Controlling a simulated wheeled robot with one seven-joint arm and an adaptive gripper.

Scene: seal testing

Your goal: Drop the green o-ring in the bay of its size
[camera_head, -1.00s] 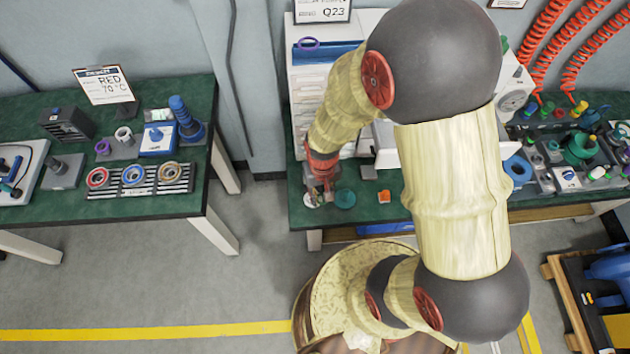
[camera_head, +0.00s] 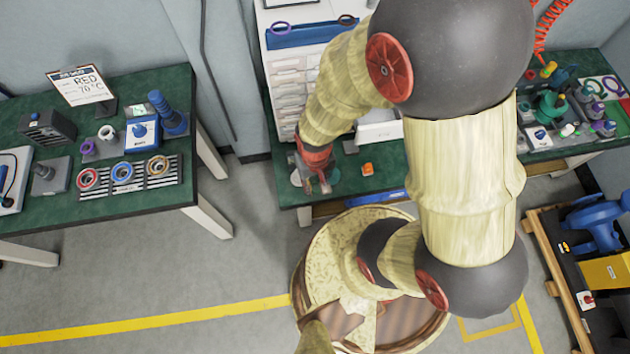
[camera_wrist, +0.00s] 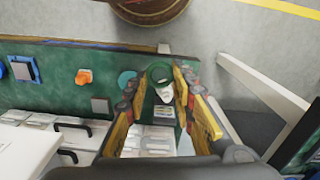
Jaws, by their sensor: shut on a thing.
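My gripper (camera_wrist: 166,92) is shut on a green o-ring (camera_wrist: 143,92), which shows as a dark green loop between the fingers in the wrist view. In the head view my gripper (camera_head: 317,188) is low over the front edge of the middle green bench (camera_head: 385,178); the ring cannot be made out there. A teal disc (camera_wrist: 126,77) lies on the bench beside the fingers, and a pale round piece shows beyond them. On the left bench, a slotted rack (camera_head: 171,182) carries a red, a blue and a tan ring. I cannot tell which bays are sized for the green ring.
An orange piece (camera_head: 367,169) lies on the middle bench. A white drawer cabinet (camera_head: 287,92) stands behind my arm. A sign reading RED 70 °C (camera_head: 85,86) stands on the left bench (camera_head: 120,205). A floor gap separates the benches. A pallet (camera_head: 548,245) lies at right.

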